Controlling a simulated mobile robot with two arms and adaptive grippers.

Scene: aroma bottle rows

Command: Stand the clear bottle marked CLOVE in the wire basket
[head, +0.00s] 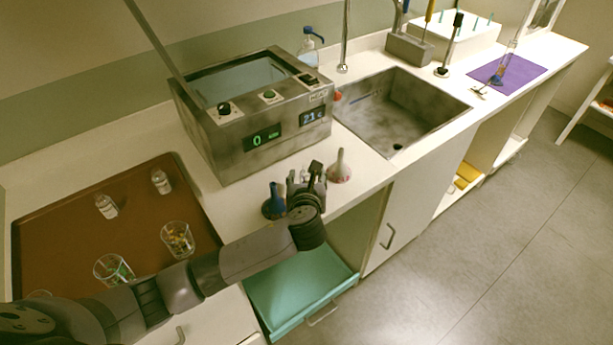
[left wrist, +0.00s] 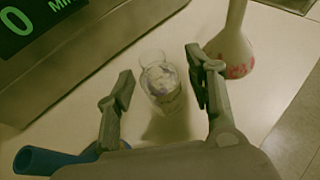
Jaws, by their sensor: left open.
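A small clear bottle (left wrist: 161,82) with a pale label stands on the counter in the left wrist view; I cannot read its label. My left gripper (left wrist: 160,68) is open, with its fingers on either side of this bottle and gaps visible. In the head view the left gripper (head: 304,174) is over the counter in front of the steel bath and largely hides the bottle. Two more small clear bottles stand on the brown tray, one nearer (head: 106,207) and one farther (head: 161,182); their labels are too small to read. I cannot make out a wire basket. My right gripper is not in view.
A white flask with red marks (head: 339,169) stands close right of the gripper; a blue item (head: 273,204) is close left. The steel bath (head: 250,150) is behind. Glasses (head: 177,239) stand on the brown tray (head: 60,235). A teal drawer (head: 300,285) is open below.

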